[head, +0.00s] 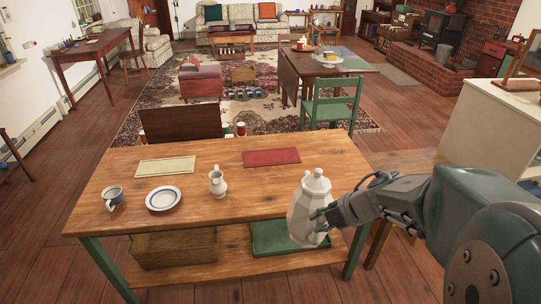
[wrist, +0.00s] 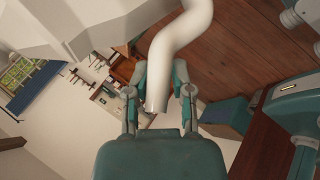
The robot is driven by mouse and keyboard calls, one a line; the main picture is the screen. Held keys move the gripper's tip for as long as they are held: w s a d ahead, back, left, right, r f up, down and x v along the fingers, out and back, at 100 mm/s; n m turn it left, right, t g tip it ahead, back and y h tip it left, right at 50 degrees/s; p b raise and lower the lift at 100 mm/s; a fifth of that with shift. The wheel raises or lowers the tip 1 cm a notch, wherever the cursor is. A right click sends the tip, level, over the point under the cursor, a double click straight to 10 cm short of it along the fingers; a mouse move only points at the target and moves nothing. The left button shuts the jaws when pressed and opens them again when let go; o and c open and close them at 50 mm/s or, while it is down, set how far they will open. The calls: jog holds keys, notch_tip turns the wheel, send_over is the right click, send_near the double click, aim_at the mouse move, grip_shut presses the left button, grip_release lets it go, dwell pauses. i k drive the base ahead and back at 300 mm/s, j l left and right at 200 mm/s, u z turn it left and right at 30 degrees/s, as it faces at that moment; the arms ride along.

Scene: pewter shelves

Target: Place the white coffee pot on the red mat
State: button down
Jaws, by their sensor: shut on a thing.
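The white coffee pot (head: 311,205) is a tall faceted pot with a lidded top, upright in front of the table's right front part in the head view. My gripper (head: 326,214) is at its right side, shut on its handle. In the wrist view the curved white handle (wrist: 181,45) runs down between the fingers of my gripper (wrist: 160,92), and the pot's pale body fills the upper left. The red mat (head: 271,157) lies flat and bare near the back of the tabletop, behind and left of the pot. Whether the pot touches the table is unclear.
The wooden table (head: 255,195) also holds a cream mat (head: 165,166), a small white jug (head: 217,182), a blue-rimmed plate (head: 163,199) and a cup (head: 113,196). A green tray (head: 270,238) and a woven basket (head: 173,247) sit on its lower shelf. A green chair (head: 332,108) stands behind.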

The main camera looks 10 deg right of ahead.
aim_at(272, 157)
jog(key=i, duration=1.55)
